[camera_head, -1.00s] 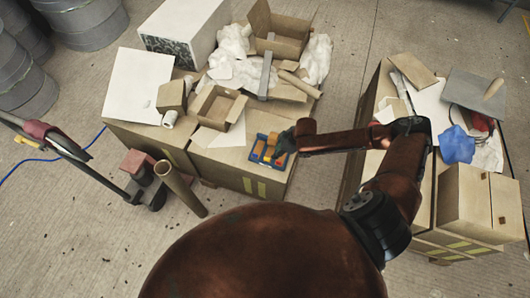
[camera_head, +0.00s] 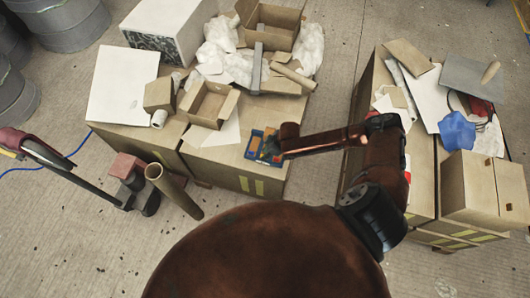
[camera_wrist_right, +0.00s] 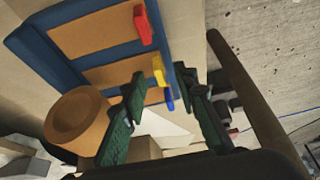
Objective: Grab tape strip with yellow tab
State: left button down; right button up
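A blue tray (camera_wrist_right: 30,45) with tan tape strips (camera_wrist_right: 105,70) fills the upper left of the right wrist view; the tray also shows on the near edge of the left worktable in the head view (camera_head: 255,142). Strip ends carry a red tab (camera_wrist_right: 142,25), a yellow tab (camera_wrist_right: 158,64) and a blue tab (camera_wrist_right: 169,100). My right gripper (camera_wrist_right: 165,85) has dark green fingers spread apart, with the yellow tab seen between and just beyond them. I see no contact. In the head view my right gripper (camera_head: 272,148) covers part of the tray. My left gripper is not in view.
A tan roll (camera_wrist_right: 78,118) sits at the tray's side. Open cardboard boxes (camera_head: 208,103) and white crumpled material (camera_head: 225,50) crowd the left worktable behind the tray. A brown tube (camera_head: 173,191) stands on the floor. A second worktable (camera_head: 420,175) is at right.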

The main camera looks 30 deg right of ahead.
jog(key=shift+f, duration=0.1)
jog(key=shift+c, duration=0.7)
grip_shut()
